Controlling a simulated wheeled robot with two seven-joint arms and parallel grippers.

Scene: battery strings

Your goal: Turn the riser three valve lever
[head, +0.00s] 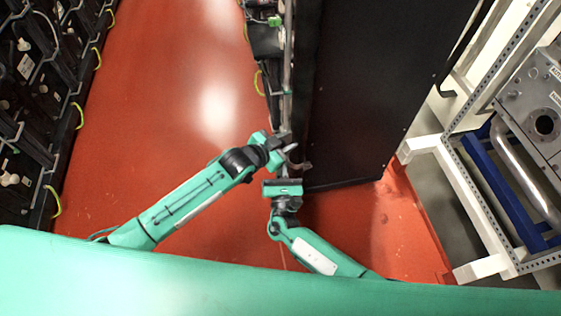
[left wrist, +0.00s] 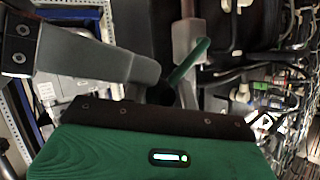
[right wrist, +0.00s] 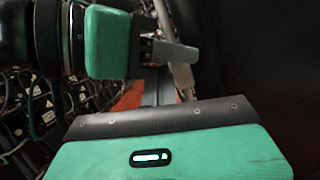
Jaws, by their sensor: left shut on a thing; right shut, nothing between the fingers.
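The green valve lever (left wrist: 188,62) slants up and right in the left wrist view, beside a grey vertical pipe (left wrist: 187,36). My left gripper (head: 289,148) is at the end of the battery rack in the head view, shut on the lever; its lower end meets the gripper, and the fingertips are mostly hidden. My right gripper (head: 299,167) is just below it, close to it, shut and empty. In the right wrist view the left gripper (right wrist: 172,54) reaches in beside the pipe, and the lever is hidden there.
A tall black panel (head: 375,90) stands just right of both grippers. A battery rack (head: 45,85) lines the left side, with yellow-green cable loops. A white frame (head: 465,190) with grey equipment stands at the right. The red floor (head: 170,100) between the racks is clear.

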